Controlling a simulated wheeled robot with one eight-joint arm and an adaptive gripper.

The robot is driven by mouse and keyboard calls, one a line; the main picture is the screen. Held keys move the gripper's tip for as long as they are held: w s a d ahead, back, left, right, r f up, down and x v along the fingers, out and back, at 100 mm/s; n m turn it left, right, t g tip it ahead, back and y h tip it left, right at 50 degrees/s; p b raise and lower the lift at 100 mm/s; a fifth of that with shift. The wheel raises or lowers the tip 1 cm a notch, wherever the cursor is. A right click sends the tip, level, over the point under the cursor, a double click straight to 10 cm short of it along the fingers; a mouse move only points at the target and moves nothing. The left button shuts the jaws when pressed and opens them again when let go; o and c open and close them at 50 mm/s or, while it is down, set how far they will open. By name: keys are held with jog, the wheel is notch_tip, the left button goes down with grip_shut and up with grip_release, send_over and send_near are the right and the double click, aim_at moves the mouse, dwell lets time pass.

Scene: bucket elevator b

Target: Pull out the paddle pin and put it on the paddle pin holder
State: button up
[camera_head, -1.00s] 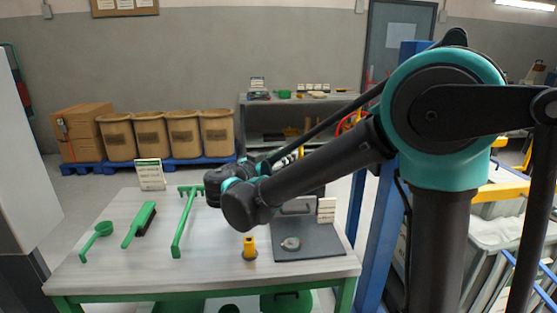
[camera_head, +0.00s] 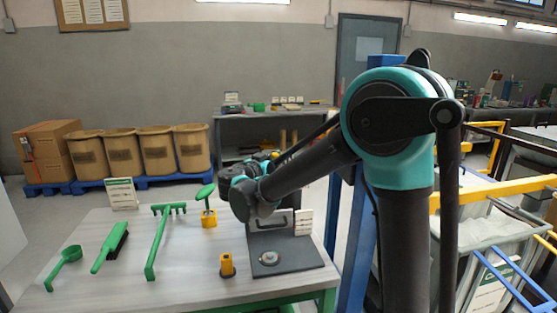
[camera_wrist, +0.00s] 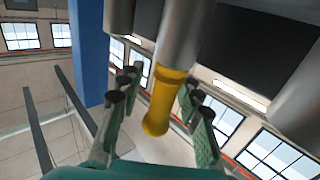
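In the wrist view, a yellow rounded handle (camera_wrist: 165,103), apparently the paddle pin, sticks out of the end of a grey metal tube (camera_wrist: 183,35). My gripper (camera_wrist: 160,125) has its fingers on either side of the handle, with visible gaps, so it is open. In the head view my arm hides the gripper and pin. A yellow upright socket on a dark round base (camera_head: 227,264) stands near the table's front edge; it may be the pin holder, but I cannot tell.
The table (camera_head: 185,270) holds a green scoop (camera_head: 65,262), green brush (camera_head: 110,248), green rake-like tool (camera_head: 160,238), a yellow block with a green paddle (camera_head: 209,217), and a dark board with a round metal piece (camera_head: 270,258). A blue post (camera_head: 345,240) stands right of the table.

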grip_shut()
jog(key=shift+r, duration=0.75)
dwell(0.9)
jog(key=shift+r, duration=2.6)
jog(key=shift+r, duration=2)
